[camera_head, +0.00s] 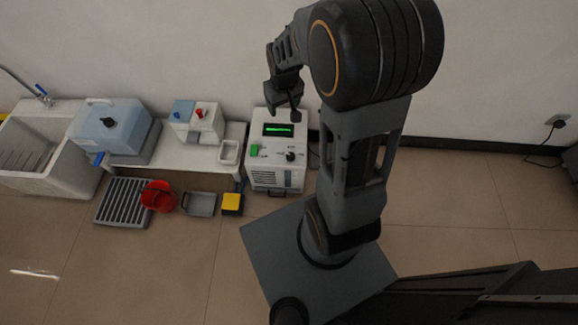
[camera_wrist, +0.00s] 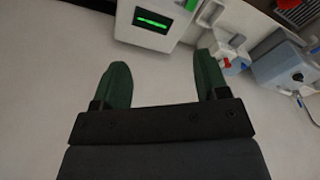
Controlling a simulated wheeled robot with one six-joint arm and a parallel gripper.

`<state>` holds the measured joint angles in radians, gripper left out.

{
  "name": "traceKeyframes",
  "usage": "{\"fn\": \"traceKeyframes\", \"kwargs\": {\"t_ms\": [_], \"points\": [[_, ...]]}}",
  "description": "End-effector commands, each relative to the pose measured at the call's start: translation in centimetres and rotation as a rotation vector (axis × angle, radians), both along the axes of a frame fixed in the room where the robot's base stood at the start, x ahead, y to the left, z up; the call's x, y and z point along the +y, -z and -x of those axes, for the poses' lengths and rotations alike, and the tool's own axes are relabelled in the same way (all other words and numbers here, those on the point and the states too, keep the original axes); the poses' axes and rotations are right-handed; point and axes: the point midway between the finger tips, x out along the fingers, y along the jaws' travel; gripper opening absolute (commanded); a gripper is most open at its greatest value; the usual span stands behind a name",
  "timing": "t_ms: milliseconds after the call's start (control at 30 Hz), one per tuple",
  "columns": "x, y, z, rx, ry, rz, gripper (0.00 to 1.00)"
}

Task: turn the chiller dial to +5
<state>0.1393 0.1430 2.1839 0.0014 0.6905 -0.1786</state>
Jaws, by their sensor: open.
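The chiller (camera_head: 276,178) is a white box on the floor against the wall, right of the low bench. Its display glows green on top, with a green button (camera_head: 254,150) at left. The black dial (camera_head: 290,156) sits on its upper face at right, below the display; its setting is too small to read. My gripper (camera_head: 284,108) hangs above the chiller's back edge, apart from the dial. In the wrist view my gripper (camera_wrist: 160,80) is open and empty. The chiller (camera_wrist: 155,22) shows there at the top, beyond the fingertips; the dial is not seen in that view.
The low bench (camera_head: 208,157) at left holds a blue-white tank (camera_head: 115,130), a white box with blue and red knobs (camera_head: 198,120) and a small tray (camera_head: 230,152). A red bucket (camera_head: 158,195), grey pan (camera_head: 199,204) and yellow-topped item (camera_head: 232,203) are on the floor. Floor at right is mostly clear.

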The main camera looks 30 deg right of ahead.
Motion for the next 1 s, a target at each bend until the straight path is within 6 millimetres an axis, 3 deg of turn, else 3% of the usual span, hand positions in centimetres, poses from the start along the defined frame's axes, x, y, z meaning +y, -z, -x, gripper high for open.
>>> {"fn": "traceKeyframes", "kwargs": {"t_ms": [33, 100, 200, 300, 400, 1000], "points": [[-0.7, 5.9, -0.9, 0.029, -0.001, -0.002, 0.68], [-1.5, 10.3, -1.8, 0.052, -0.006, -0.003, 0.68], [-2.5, 15.6, -2.8, 0.079, -0.013, -0.006, 0.68], [-3.3, 19.7, -3.3, 0.099, -0.018, -0.009, 0.68], [-3.8, 22.4, -3.5, 0.113, -0.02, -0.012, 0.68], [-4.2, 33.0, -3.6, 0.125, -0.023, -0.014, 0.68]]}}
